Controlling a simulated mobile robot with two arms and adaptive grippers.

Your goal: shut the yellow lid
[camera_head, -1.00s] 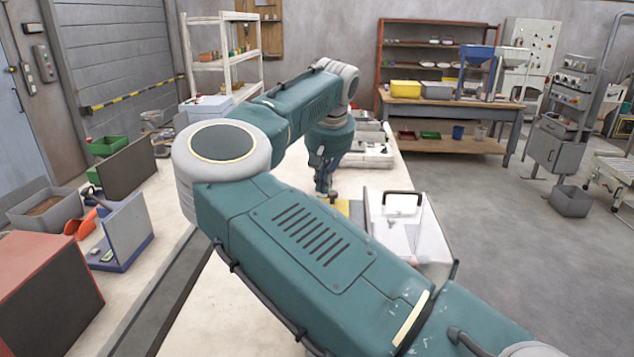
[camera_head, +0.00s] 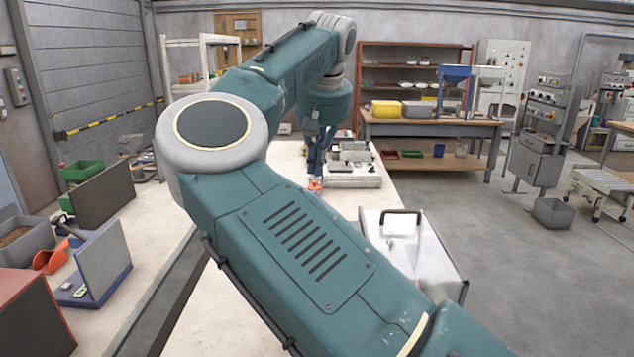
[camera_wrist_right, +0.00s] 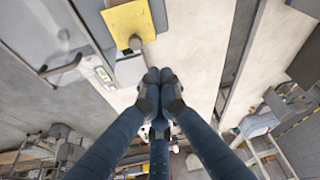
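The yellow lid (camera_wrist_right: 128,22) shows in the right wrist view as a flat yellow panel at the top, with a small dark knob or latch at its lower edge. A grey block (camera_wrist_right: 130,69) is just below it. My right gripper (camera_wrist_right: 160,84) has its fingertips together and nothing visible between them. It is apart from the lid in that picture, below and right of it. In the head view my right gripper (camera_head: 314,180) points down over the table, and my right arm hides the lid. My left gripper is in neither view.
A white box with a black handle (camera_head: 418,250) stands on the table right of my arm. A small red thing (camera_head: 315,187) is at the fingertips.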

